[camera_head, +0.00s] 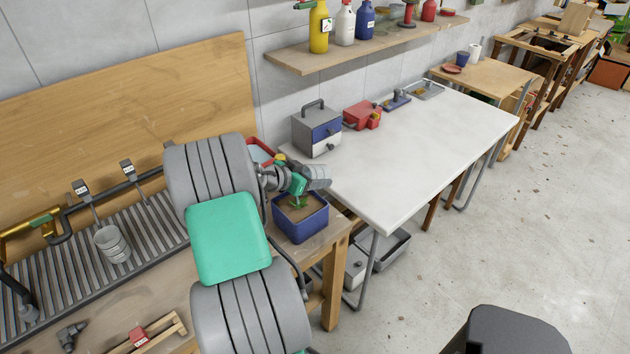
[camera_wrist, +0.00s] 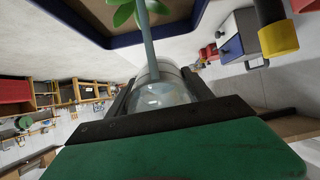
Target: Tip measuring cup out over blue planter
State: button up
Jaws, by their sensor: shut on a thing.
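The blue planter (camera_head: 301,224) stands at the right end of the wooden bench, with a green plant in it. My gripper (camera_head: 306,182) is above the planter, shut on the clear measuring cup (camera_head: 319,174). The cup looks tilted onto its side over the planter. In the wrist view the cup (camera_wrist: 160,92) sits between both fingers of my gripper (camera_wrist: 163,97). The planter's dark blue rim (camera_wrist: 96,36) and green leaves show beyond it. A blue-grey strip (camera_wrist: 149,45) runs from the cup's mouth toward the planter; I cannot tell whether it is water or a stem.
A white worktable (camera_head: 420,150) stands to the right, with a grey-blue drawer box (camera_head: 316,128) and a red box (camera_head: 362,115) on it. A pale ribbed cup (camera_head: 112,243) sits on the slatted rack at left. Bottles line the shelf (camera_head: 365,44) above.

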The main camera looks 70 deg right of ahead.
jog(key=shift+f+g+h+b, duration=0.35)
jog(key=shift+h+b, duration=0.45)
jog(key=shift+b, duration=0.55)
jog(key=h+b, duration=0.1)
jog(key=b, duration=0.2)
jog(key=g+h+b, duration=0.1)
jog(key=b, duration=0.3)
jog(key=shift+w+a+f, duration=0.1)
jog(key=shift+a+f, duration=0.05)
jog(key=shift+f, duration=0.1)
jog(key=h+b, duration=0.1)
jog(key=b, duration=0.2)
jog(key=g+h+b, duration=0.1)
jog(key=b, duration=0.3)
jog(key=shift+w+a, duration=0.15)
jog(key=shift+a, duration=0.1)
jog(key=b, duration=0.7)
jog(key=shift+w, duration=0.15)
jog(key=b, duration=0.5)
jog(key=shift+a+r+g+h+b, duration=0.15)
jog(key=shift+r+g+h+b, duration=0.1)
jog(key=shift+h+b, duration=0.15)
dwell(1.4)
